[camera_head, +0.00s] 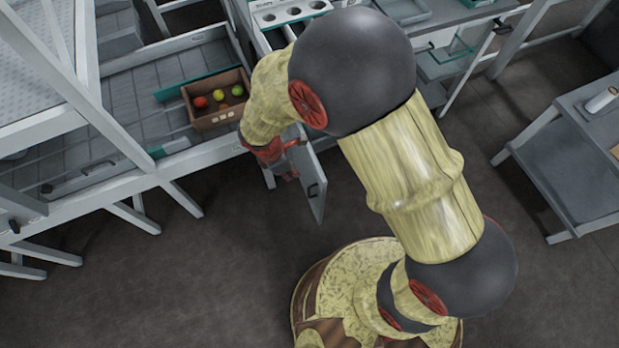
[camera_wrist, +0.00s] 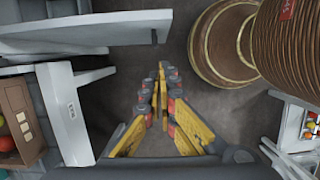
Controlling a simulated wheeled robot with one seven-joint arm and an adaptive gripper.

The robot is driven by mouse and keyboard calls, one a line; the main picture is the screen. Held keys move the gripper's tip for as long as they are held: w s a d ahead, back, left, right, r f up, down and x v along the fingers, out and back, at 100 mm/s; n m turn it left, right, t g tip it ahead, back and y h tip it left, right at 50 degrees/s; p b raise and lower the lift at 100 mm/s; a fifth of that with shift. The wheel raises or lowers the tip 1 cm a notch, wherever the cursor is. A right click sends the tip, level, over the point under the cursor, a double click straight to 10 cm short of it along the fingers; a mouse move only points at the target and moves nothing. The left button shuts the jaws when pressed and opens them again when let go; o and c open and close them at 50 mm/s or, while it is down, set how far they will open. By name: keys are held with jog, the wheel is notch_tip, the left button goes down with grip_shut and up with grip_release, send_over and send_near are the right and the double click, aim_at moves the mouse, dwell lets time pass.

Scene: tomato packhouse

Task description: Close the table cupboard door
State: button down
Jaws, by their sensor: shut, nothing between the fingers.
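The cupboard door (camera_head: 311,181) is a grey panel standing open, swung out from the table, with a small dark handle (camera_head: 313,190) near its outer edge. In the wrist view the door (camera_wrist: 85,32) crosses the upper left, its handle (camera_wrist: 154,37) at the right end. My gripper (camera_head: 287,170) is on the left side of the door in the head view, low and close to it; my arm partly covers it. In the wrist view my gripper (camera_wrist: 162,68) has its yellow and red fingers together and empty, with a gap to the door. I cannot tell whether it touches the door elsewhere.
A brown crate (camera_head: 216,122) with several tomatoes sits on the grey sorting table left of the door. White table legs (camera_head: 182,199) stand below. A grey side table (camera_head: 571,155) is at the right. The dark floor between is clear.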

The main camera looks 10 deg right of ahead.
jog(key=w+d+f+b, duration=0.1)
jog(key=d+f+b, duration=0.4)
jog(key=f, duration=0.4)
jog(key=shift+w+d+f, duration=0.2)
jog(key=shift+w+d, duration=0.05)
jog(key=shift+d, duration=0.4)
